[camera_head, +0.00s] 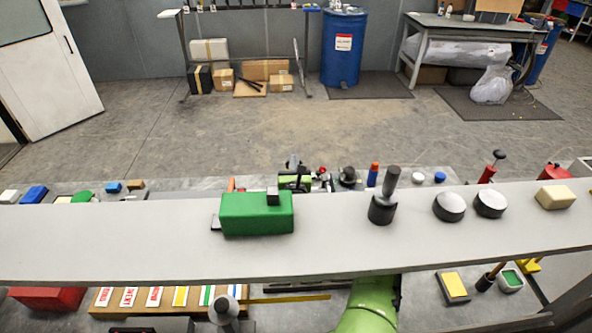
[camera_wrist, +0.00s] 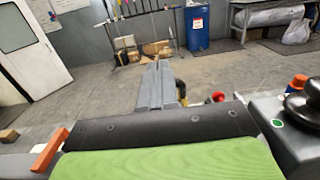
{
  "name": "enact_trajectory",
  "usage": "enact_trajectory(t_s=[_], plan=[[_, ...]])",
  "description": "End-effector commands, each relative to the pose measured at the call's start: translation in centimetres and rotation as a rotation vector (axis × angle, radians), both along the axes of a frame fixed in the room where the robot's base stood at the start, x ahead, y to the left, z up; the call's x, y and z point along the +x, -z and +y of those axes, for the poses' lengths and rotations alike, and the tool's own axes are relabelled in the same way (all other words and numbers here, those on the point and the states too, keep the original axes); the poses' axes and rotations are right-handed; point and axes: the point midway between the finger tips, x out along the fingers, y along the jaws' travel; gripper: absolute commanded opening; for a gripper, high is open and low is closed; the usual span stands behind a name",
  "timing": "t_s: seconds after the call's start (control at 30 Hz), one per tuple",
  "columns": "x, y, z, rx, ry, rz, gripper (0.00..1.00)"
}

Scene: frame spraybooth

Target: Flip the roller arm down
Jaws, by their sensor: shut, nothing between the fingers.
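I cannot make out the roller arm for certain in either view; the pale shelf (camera_head: 130,235) hides part of the bench behind it. My gripper (camera_head: 293,163) is beyond that shelf, mostly hidden by it and by the green block on it. In the wrist view my gripper (camera_wrist: 157,66) has its grey fingers together, pointing away over the floor, with nothing between them. An orange bar (camera_wrist: 50,151) stands to its left. A dark housing with a black knob (camera_wrist: 303,103) is to its right.
On the shelf are a green block (camera_head: 257,213), a dark cylinder with an upright handle (camera_head: 382,209), round dark pucks (camera_head: 449,206) and a cream block (camera_head: 555,197). A blue bottle with an orange cap (camera_head: 373,175) stands behind. The floor (camera_head: 240,125) beyond is open.

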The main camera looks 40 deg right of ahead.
Motion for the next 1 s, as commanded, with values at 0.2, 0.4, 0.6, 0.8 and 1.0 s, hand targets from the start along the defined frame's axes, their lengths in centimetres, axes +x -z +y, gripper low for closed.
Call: enact_trajectory(t_s=[0.2,0.4,0.6,0.8,1.0], plan=[[0.9,1.5,-0.6,-0.001,0.0,0.001,0.0],[1.6,2.6,-1.0,0.001,0.0,0.001,0.0],[1.9,3.2,-1.3,0.0,0.0,0.001,0.0],[2.0,3.4,-1.4,0.001,-0.001,0.0,0.0],[2.0,3.4,-1.4,0.001,-0.001,0.001,0.0]])
